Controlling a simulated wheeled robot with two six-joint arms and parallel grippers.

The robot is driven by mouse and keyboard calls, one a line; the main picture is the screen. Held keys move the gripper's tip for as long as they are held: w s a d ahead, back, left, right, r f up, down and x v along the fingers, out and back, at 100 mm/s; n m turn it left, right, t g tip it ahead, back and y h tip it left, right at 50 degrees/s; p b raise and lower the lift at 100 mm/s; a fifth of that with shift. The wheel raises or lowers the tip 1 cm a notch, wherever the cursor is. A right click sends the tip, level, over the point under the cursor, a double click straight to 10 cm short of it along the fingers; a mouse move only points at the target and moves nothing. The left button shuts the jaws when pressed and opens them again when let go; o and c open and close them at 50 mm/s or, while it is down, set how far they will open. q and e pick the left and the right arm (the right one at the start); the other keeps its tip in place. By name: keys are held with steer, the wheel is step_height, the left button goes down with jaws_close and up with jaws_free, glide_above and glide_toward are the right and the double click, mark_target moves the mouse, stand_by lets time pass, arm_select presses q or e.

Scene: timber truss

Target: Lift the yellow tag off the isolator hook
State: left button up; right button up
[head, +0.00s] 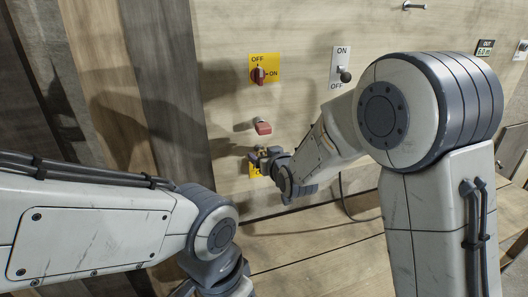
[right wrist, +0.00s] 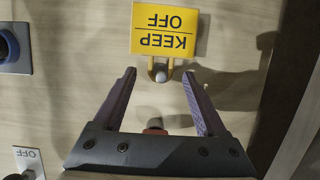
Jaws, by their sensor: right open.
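The yellow tag reads KEEP OFF, upside down in the right wrist view (right wrist: 163,30). Its yellow loop (right wrist: 161,68) hangs around the round pale end of the hook (right wrist: 160,76) on the timber wall. My right gripper (right wrist: 158,76) is open, its fingertips on either side of the loop and hook, apart from both. In the head view my right gripper (head: 264,158) covers most of the tag (head: 255,170). My left gripper (head: 215,288) is mostly cut off at the bottom edge; its fingers cannot be made out.
Above the right gripper a red handle (head: 262,127) juts from the wall. Higher up are a red rotary switch on a yellow plate (head: 265,68) and a toggle switch on a white plate (head: 340,68). A dark cable (head: 345,200) hangs right of the gripper.

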steer(key=shift+w, duration=0.15)
steer(key=shift+c, duration=0.3)
jaws_close()
stand_by(1.2)
steer(key=shift+r, duration=0.1)
steer(key=shift+r, duration=0.45)
stand_by(0.6)
